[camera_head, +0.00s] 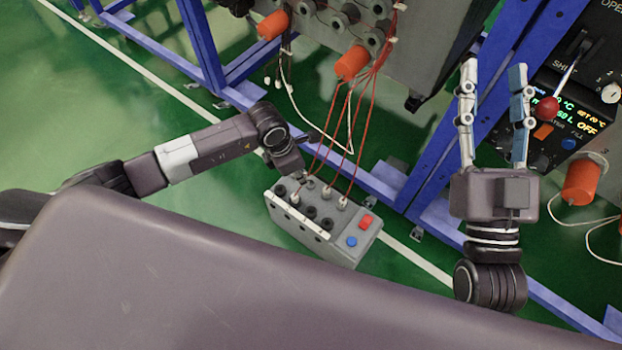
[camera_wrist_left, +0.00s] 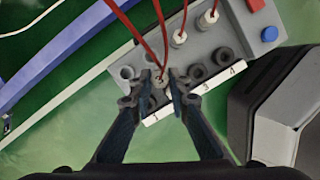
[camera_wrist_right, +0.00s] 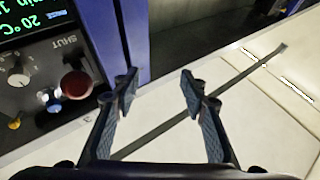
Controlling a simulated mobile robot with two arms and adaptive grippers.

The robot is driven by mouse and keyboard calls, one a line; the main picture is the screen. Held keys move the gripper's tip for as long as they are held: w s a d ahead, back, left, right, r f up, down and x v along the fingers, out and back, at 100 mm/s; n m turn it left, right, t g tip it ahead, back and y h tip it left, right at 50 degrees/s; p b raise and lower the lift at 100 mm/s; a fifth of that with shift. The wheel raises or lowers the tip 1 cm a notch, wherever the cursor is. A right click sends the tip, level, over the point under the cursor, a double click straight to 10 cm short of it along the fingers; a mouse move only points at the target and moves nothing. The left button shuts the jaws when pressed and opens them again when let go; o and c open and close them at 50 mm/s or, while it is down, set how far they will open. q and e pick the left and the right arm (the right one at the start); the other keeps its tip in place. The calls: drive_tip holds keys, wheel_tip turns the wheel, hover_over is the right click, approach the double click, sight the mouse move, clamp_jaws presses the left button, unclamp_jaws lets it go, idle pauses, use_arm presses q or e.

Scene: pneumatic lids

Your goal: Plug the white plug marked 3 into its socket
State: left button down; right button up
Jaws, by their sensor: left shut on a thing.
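The grey socket box (camera_head: 345,250) stands on the green floor, with two rows of dark round sockets and a white number strip (camera_wrist_left: 222,78). 1, 3 and 4 are readable on the strip in the left wrist view. My left gripper (camera_wrist_left: 161,88) is shut on a pale plug (camera_wrist_left: 162,80) with a red wire, near the 1 end. I cannot tell how deep this plug sits. Two other white plugs (camera_wrist_left: 180,38) (camera_wrist_left: 209,18) with red wires stand in the far row. No plug's number is readable. My right gripper (camera_head: 493,78) is open and empty, with its fingers up.
Red wires (camera_head: 350,115) run up to the grey machine. Orange cylinders (camera_head: 353,62) and a white cable (camera_head: 300,115) hang there. The blue frame (camera_head: 380,185) runs behind the box. A black control panel (camera_head: 575,95) with a red-knobbed lever (camera_head: 546,109) is at the right.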

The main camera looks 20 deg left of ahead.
use_arm(q)
drive_tip(key=shift+s+a+p, duration=0.25)
drive_tip(key=shift+s+p, duration=0.15)
drive_tip(key=shift+s, duration=0.3)
drive_tip(key=shift+s+a+p, duration=0.25)
drive_tip(key=shift+s+p, duration=0.1)
drive_tip(key=shift+s, duration=0.3)
drive_tip(key=shift+s+a+p, duration=0.15)
drive_tip(key=shift+s+p, duration=0.15)
drive_tip(key=shift+s, duration=0.35)
use_arm(e)
wheel_tip(320, 180, down, 12)
drive_tip(key=w+d+g+h, duration=0.1)
drive_tip(key=w+g+h, duration=0.1)
drive_tip(key=g, duration=0.3)
drive_tip(key=shift+r+g, duration=0.2)
drive_tip(key=shift+g, duration=0.1)
